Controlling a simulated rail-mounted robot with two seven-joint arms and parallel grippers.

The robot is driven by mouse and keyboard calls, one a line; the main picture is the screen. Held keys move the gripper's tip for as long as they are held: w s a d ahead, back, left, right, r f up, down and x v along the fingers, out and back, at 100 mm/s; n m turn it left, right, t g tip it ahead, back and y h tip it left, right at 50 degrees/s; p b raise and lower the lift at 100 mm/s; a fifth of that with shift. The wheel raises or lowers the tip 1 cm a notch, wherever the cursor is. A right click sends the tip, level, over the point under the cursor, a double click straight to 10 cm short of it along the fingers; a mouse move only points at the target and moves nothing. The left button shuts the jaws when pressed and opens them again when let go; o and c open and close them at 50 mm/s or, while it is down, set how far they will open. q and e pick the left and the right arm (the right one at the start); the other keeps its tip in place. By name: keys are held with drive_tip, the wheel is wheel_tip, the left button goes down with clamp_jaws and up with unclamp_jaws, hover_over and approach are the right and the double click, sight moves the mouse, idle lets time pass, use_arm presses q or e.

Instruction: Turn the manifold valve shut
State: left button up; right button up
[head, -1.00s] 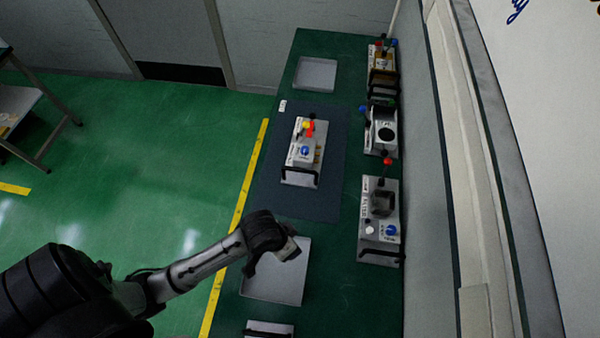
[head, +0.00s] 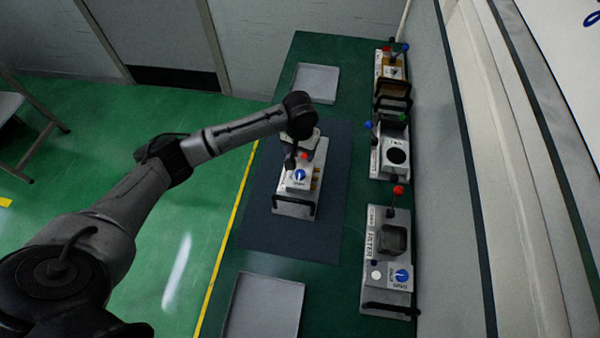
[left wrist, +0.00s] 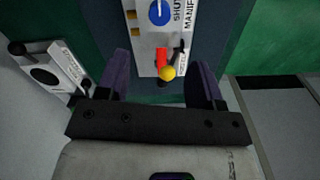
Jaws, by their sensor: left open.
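The manifold unit (head: 293,208) is a pale metal box on the dark mat, with a blue round knob (head: 299,175), brass fittings and a black front handle. In the left wrist view, the blue knob (left wrist: 159,12) sits beside printing that reads "SHUT" and "MANIF", partly cut off. My left gripper (head: 302,156) is over the unit's far end. My right gripper is not visible.
Other units with coloured levers line the wall side, including the filter unit (head: 378,275) and a unit with a round black opening (head: 386,160). One empty tray (head: 264,310) lies nearer, another (head: 316,84) at the back. The dark mat (head: 262,225) around the manifold is clear.

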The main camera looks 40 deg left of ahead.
sight(300, 173)
use_arm(q)
wheel_tip(300, 173, down, 12)
drive_tip(key=shift+f, duration=0.15)
idle(0.3)
drive_tip(key=shift+c, duration=0.3)
drive_tip(key=c, duration=0.9)
drive_tip(key=shift+m+p, duration=1.3)
drive_tip(key=shift+m, duration=0.3)
drive_tip(key=m+p, duration=0.2)
drive_tip(key=m, duration=0.2)
drive_tip(key=shift+m, duration=0.3)
drive_tip(key=m+p, duration=0.1)
drive_tip(key=m, duration=0.4)
drive_tip(key=shift+m, duration=2.5)
drive_tip(key=shift+o, duration=0.2)
drive_tip(key=shift+d, duration=0.1)
